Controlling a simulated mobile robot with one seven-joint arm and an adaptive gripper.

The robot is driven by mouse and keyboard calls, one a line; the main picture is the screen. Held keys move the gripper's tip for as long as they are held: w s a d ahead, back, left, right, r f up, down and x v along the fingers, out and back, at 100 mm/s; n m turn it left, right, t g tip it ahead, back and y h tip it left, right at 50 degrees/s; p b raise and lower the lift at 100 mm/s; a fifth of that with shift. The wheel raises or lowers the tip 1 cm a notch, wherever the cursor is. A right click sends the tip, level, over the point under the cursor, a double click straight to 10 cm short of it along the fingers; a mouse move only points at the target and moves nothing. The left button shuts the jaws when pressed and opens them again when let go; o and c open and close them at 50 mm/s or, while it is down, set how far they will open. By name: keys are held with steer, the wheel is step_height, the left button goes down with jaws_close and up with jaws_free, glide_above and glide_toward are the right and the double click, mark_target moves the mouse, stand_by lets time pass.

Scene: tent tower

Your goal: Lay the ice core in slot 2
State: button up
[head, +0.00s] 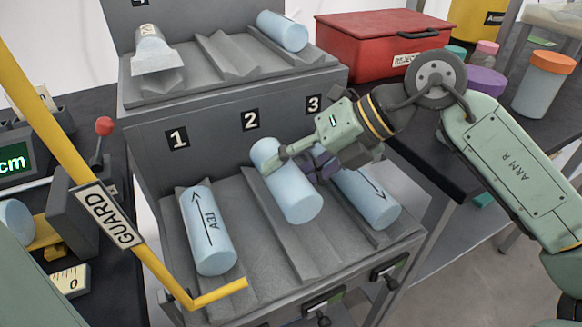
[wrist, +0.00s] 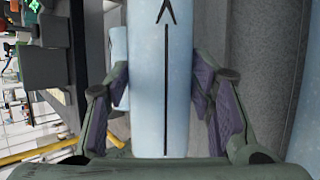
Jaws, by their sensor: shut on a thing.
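The ice core (head: 292,190) is a pale blue cylinder over slot 2, under the number 2 sign (head: 250,120). My gripper (head: 292,160) is shut on it from the right, fingers across its upper part. In the wrist view the core (wrist: 162,80) runs lengthwise between the purple pads and carries a black arrow pointing up the picture. Its lower end looks raised over the grey trough (head: 301,246); I cannot tell whether its underside touches. The gripper hides part of its top.
A core marked A31 (head: 208,232) lies in slot 1, its arrow toward the rear. Another core (head: 368,200) lies in slot 3, its arrow toward the front. A yellow guard bar (head: 55,125) stands at the left. A red box (head: 375,45) is behind my arm.

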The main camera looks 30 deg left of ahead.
steer(key=shift+f+b, duration=1.7)
steer(key=shift+f, duration=0.45)
steer(key=shift+s+f, duration=0.1)
steer(key=shift+f, duration=0.3)
steer(key=o, duration=1.6)
steer(key=shift+w+d+r, duration=0.3)
steer(key=shift+r, duration=0.15)
steer(key=v, duration=1.1)
steer(key=shift+r, duration=0.1)
